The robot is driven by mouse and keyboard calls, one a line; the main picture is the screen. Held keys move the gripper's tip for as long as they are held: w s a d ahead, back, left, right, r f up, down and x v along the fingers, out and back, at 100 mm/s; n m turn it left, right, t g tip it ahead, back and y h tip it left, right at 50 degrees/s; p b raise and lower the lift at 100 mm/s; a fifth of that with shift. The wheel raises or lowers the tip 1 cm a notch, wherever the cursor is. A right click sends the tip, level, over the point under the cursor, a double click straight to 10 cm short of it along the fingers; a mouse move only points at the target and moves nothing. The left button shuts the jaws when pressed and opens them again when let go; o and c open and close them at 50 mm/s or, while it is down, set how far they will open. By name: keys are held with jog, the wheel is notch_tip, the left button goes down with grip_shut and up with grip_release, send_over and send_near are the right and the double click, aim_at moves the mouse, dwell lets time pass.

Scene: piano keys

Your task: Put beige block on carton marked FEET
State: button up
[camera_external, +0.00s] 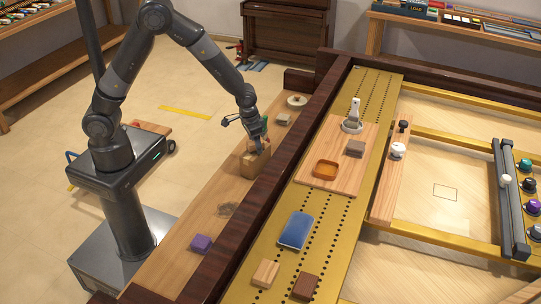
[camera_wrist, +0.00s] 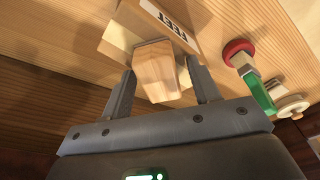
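The beige block (camera_wrist: 155,72), a pale wooden piece, is between the two fingers of my gripper (camera_wrist: 160,68) in the wrist view. A narrow gap shows beside the block on each side, so the gripper looks open around it. The carton marked FEET (camera_wrist: 118,35) is directly behind the block, its label at the top of the wrist view. The block appears to rest on the carton, though the contact is hidden. In the external view, the carton (camera_external: 254,165) stands on the wooden ledge with my gripper (camera_external: 258,148) just above it; the block is hard to make out there.
A green item with a red round end (camera_wrist: 258,88) lies close to the right finger. A dark raised rail (camera_external: 290,145) runs along the ledge's right side.

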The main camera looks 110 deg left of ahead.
aim_at(251, 143)
jog(key=shift+r, duration=0.1)
notch_tip(251, 143, up, 12)
jog(key=s+d+f, duration=0.1)
jog(key=s+d+r+m+t, duration=0.2)
jog(key=s+d+r+m, duration=0.25)
jog(key=d+r, duration=0.95)
jog(key=s+d+r+m+t, duration=0.1)
jog(key=s+d+r+m, duration=0.1)
jog(key=s+d, duration=0.5)
jog(key=s+d+r+m+t+h, duration=0.1)
jog(key=s+d+m, duration=0.1)
jog(key=s+d, duration=0.5)
jog(key=shift+s+r, duration=0.25)
jog(key=shift+r, duration=0.15)
jog(key=shift+m, duration=0.25)
